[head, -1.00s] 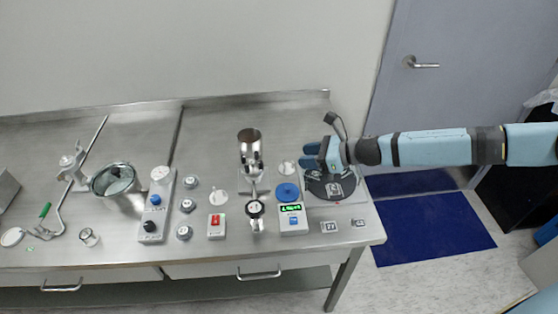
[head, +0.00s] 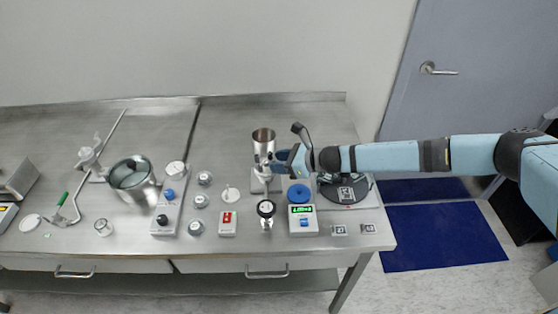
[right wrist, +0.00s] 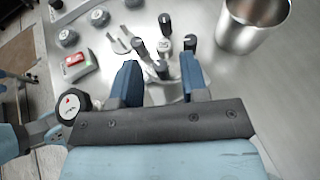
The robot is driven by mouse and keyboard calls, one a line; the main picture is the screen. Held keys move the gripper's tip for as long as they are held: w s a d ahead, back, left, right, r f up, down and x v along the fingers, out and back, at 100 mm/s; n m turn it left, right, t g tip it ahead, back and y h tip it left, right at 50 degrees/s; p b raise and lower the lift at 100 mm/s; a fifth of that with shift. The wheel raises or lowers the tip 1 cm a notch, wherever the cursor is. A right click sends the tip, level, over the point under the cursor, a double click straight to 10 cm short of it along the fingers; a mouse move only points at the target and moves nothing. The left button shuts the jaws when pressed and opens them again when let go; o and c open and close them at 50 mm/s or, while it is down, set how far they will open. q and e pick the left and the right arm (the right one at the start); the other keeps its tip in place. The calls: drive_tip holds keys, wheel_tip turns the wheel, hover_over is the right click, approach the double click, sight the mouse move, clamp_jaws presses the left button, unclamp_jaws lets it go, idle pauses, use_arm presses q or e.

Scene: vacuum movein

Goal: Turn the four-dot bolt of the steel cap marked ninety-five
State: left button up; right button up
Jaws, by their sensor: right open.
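My right gripper (head: 276,158) is just right of the steel fitting (head: 262,170) below the steel cup (head: 264,139). In the right wrist view its two blue fingers (right wrist: 160,74) are apart and nothing is gripped. Several dark-ended posts, one of them at the far side (right wrist: 165,20), stand ahead of and between the fingers. I cannot read a ninety-five mark or make out which post has four dots. My left gripper is out of view.
The steel cup also stands at upper right in the right wrist view (right wrist: 252,25). A dial gauge (head: 266,208), a red-switch box (head: 227,222) and a scale with a green display (head: 302,225) stand in front. A black disc (head: 344,191) is to the right.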

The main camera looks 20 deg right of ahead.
drive_tip(key=shift+w+a+f, duration=0.1)
drive_tip(key=shift+a, duration=0.05)
clamp_jaws()
